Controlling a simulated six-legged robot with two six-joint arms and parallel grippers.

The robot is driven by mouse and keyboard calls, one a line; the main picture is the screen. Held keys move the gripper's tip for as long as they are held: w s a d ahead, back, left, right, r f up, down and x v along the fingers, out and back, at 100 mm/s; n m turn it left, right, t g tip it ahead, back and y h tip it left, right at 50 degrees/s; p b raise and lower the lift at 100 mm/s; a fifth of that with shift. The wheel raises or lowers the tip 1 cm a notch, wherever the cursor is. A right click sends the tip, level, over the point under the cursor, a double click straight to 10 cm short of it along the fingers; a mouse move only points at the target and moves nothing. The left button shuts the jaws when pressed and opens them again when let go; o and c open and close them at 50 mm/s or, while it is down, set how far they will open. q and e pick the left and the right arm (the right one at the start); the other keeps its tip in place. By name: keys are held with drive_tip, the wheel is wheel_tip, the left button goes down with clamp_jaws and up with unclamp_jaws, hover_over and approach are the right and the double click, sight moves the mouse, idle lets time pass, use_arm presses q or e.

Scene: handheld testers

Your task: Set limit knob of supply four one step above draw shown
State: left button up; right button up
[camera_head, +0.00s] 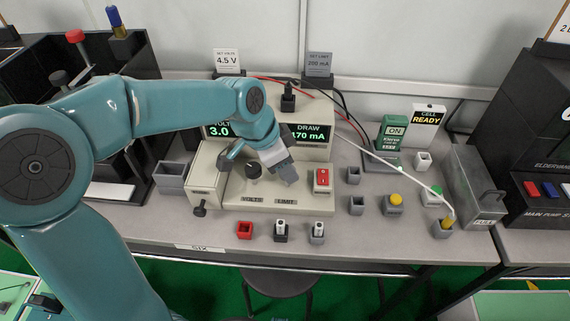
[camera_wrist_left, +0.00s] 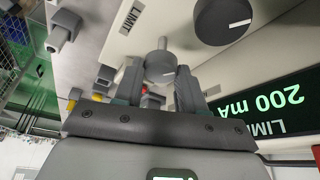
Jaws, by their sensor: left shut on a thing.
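The beige power supply (camera_head: 240,195) stands on the bench, with a VOLT display (camera_head: 219,131) showing 3.0 and a DRAW display (camera_head: 308,134) showing 170 mA. In the left wrist view the limit display (camera_wrist_left: 262,105) appears upside down and reads 200 mA. My left gripper (camera_head: 288,178) is at the supply's front, above the LIMIT label (camera_head: 286,202). It is shut on the grey limit knob (camera_wrist_left: 160,68), which shows between the fingers in the wrist view and is mostly hidden in the head view. The dark volts knob (camera_head: 253,172) is just left of the gripper. My right gripper is not in view.
A red switch (camera_head: 322,179) is close to the right of the gripper. Small sockets, including a red one (camera_head: 244,230), line the bench front. Setting cards (camera_head: 227,60) stand behind; the bench edge label (camera_head: 200,248) reads SIX. A white cable (camera_head: 400,172) runs to the right.

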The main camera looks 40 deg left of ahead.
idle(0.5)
use_arm(q)
drive_tip(key=o, duration=1.1)
drive_tip(key=shift+c, duration=0.2)
drive_tip(key=shift+r, duration=0.1)
drive_tip(key=p+v, duration=0.3)
drive_tip(key=v, duration=1.3)
drive_tip(key=shift+s, duration=0.2)
